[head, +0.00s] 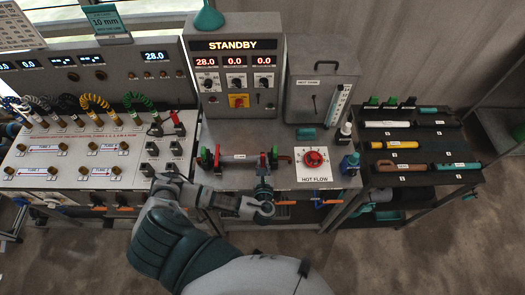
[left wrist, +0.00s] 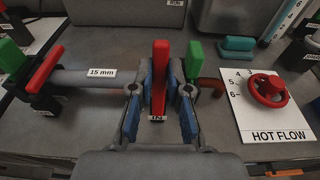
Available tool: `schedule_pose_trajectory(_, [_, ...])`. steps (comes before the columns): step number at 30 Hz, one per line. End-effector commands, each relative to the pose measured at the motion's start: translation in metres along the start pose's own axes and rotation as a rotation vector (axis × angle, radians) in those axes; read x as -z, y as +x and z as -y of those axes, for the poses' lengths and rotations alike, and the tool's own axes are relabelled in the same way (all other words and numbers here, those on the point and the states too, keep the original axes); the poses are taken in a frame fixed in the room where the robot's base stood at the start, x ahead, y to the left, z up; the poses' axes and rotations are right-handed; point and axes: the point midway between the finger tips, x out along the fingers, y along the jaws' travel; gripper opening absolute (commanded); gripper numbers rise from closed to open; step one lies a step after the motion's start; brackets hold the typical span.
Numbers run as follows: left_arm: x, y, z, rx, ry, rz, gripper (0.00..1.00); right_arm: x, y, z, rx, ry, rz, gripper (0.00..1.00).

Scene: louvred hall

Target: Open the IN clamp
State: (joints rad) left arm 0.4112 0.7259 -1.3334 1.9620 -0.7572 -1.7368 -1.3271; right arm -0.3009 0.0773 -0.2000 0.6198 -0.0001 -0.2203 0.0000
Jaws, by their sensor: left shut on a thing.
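The IN clamp has an upright red lever (left wrist: 160,72) above a small IN label (left wrist: 157,118), with a green block (left wrist: 194,60) just to its right. In the head view the clamp's green part (head: 275,152) shows at the right end of a grey tube. My left gripper (left wrist: 160,100) is shut on the red lever, with a blue-padded finger on each side. In the head view this gripper (head: 263,183) reaches the clamp from the front; its fingers partly hide the lever. My right gripper is not in view.
A tube labelled 15 mm (left wrist: 101,73) runs left to another red-and-green clamp (left wrist: 44,72). A red HOT FLOW knob (head: 313,158) stands close on the right. Behind is a STANDBY panel (head: 237,100). A dark rack (head: 425,150) is farther right.

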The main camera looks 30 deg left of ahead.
Motion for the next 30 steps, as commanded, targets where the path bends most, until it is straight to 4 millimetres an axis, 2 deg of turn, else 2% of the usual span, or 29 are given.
schedule_pose_trajectory(1, [0.009,-0.003,-0.001,0.001,0.01,-0.003,0.0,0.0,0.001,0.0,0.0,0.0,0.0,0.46])
schedule_pose_trajectory(3, [0.008,-0.002,-0.001,0.002,0.01,-0.002,0.0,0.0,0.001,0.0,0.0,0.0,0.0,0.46])
schedule_pose_trajectory(4, [0.008,-0.002,-0.001,0.001,0.01,-0.003,0.23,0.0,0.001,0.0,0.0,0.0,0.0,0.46])
schedule_pose_trajectory(6, [0.007,-0.002,-0.001,0.001,0.009,-0.002,0.41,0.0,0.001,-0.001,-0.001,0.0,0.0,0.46])
schedule_pose_trajectory(7, [0.007,-0.002,-0.001,0.001,0.009,-0.001,0.45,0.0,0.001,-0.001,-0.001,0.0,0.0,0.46])
schedule_pose_trajectory(17, [0.0,-0.004,0.0,0.001,0.005,0.006,0.45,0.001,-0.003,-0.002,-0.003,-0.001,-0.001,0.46])
schedule_pose_trajectory(22, [-0.016,-0.02,0.0,0.001,0.002,0.005,0.45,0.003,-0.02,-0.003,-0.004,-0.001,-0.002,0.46])
schedule_pose_trajectory(30, [-0.034,-0.046,0.0,0.001,0.001,0.007,0.45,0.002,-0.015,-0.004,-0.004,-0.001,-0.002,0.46])
